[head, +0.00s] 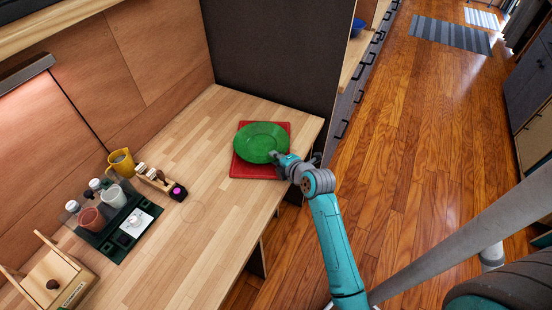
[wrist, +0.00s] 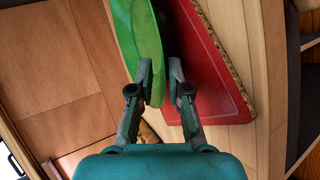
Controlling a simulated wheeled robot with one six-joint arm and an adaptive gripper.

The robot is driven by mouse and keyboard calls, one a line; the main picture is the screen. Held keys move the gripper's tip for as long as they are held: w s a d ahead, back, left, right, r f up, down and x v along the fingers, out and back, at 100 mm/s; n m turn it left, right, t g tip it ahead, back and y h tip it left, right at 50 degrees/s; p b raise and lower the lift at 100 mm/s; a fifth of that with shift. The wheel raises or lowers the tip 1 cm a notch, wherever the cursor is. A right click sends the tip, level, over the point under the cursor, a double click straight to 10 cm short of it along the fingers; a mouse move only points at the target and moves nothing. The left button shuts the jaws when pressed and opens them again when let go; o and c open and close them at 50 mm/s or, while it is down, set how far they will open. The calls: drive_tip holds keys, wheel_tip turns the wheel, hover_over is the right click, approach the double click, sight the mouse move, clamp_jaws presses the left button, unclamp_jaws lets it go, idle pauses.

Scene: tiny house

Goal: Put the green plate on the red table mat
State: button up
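The green plate (head: 262,142) is over the red table mat (head: 243,171) in the head view, covering much of it. In the wrist view, the plate (wrist: 138,45) is seen at a steep slant, and the mat (wrist: 215,85) shows to its right. My gripper (head: 281,157) is at the plate's near right edge. In the wrist view, its two fingers (wrist: 160,66) are on either side of the plate's rim, close against it. The right finger is between the rim and the mat. The plate looks slightly raised above the mat at this edge; contact elsewhere is hidden.
On the wooden counter (head: 195,215), to the left, are a yellow pitcher (head: 121,162), a dark green tray (head: 125,249) with cups and bottles, a small wooden holder (head: 155,180) and a wooden box (head: 62,281). A dark panel (head: 280,50) stands behind the mat.

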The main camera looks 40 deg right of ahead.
drive_tip(key=v, duration=1.2)
drive_tip(key=s+a+f+m, duration=0.2)
drive_tip(key=s+a+m, duration=0.3)
drive_tip(key=s+a, duration=0.2)
drive_tip(key=s+a+f+m, duration=0.3)
drive_tip(key=s+a+m, duration=0.1)
drive_tip(key=s+a, duration=0.2)
drive_tip(key=s+a+r+m+t+y, duration=0.1)
drive_tip(key=s+a+r+m, duration=0.2)
drive_tip(key=s, duration=0.5)
drive_tip(key=s+a+r+m+t+y, duration=0.1)
drive_tip(key=s+a+r+m, duration=0.3)
drive_tip(key=s, duration=0.4)
drive_tip(key=shift+s+a+r+t, duration=0.25)
drive_tip(key=shift+r+t, duration=0.05)
drive_tip(key=shift+r, duration=0.2)
